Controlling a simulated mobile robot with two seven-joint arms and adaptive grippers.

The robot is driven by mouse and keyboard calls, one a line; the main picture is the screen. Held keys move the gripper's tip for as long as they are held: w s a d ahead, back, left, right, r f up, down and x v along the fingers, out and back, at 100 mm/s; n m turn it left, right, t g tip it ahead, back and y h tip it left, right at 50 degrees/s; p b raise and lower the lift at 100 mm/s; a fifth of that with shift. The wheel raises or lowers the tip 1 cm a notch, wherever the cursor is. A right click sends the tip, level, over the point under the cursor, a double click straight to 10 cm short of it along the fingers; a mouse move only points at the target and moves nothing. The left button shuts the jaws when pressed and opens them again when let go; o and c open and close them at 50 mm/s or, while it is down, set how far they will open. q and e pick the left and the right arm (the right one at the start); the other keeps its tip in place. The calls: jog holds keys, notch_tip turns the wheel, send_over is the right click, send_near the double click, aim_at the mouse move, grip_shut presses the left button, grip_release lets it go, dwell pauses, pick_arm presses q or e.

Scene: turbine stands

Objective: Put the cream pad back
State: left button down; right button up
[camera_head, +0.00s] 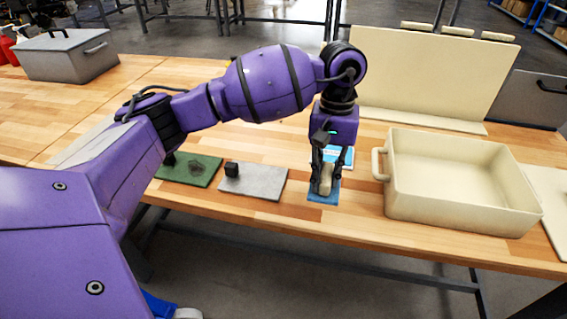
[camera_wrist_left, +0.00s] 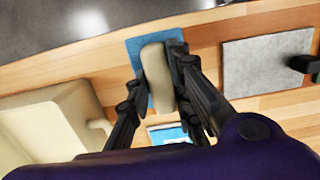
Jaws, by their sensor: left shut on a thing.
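The cream pad (camera_head: 326,180) is a small rounded block between the fingers of my left gripper (camera_head: 325,184). My left gripper is shut on it, with a dark finger on each side. In the left wrist view the pad (camera_wrist_left: 157,78) shows lengthwise between the fingers. A blue mat (camera_head: 322,199) lies right below the pad near the table's front edge; it also shows in the left wrist view (camera_wrist_left: 138,48). I cannot tell whether the pad touches the mat. My right gripper is not in view.
A grey mat (camera_head: 255,184) and a green mat (camera_head: 198,174), each bearing a dark item, lie to the left. A cream bin (camera_head: 460,205) stands to the right. A blue-and-white card (camera_head: 340,160) lies behind the gripper. A cream panel (camera_head: 430,75) stands behind.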

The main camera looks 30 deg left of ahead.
aim_at(329, 178)
pick_arm(q)
jog(key=w+f, duration=0.1)
jog(key=f, duration=0.1)
jog(key=w+f, duration=0.2)
jog(key=shift+w+a+f, duration=0.15)
jog(key=shift+f, duration=1.6)
jog(key=shift+f, duration=0.2)
jog(key=c, duration=1.6)
grip_release()
jog(key=shift+o, duration=0.2)
jog(key=shift+r, duration=0.15)
jog(key=r, duration=0.4)
jog(key=w+r, duration=0.1)
jog(key=r, duration=0.3)
jog(key=r+b, duration=0.1)
jog(key=r, duration=0.3)
jog(key=shift+w+a, duration=0.2)
jog(key=shift+a, duration=0.05)
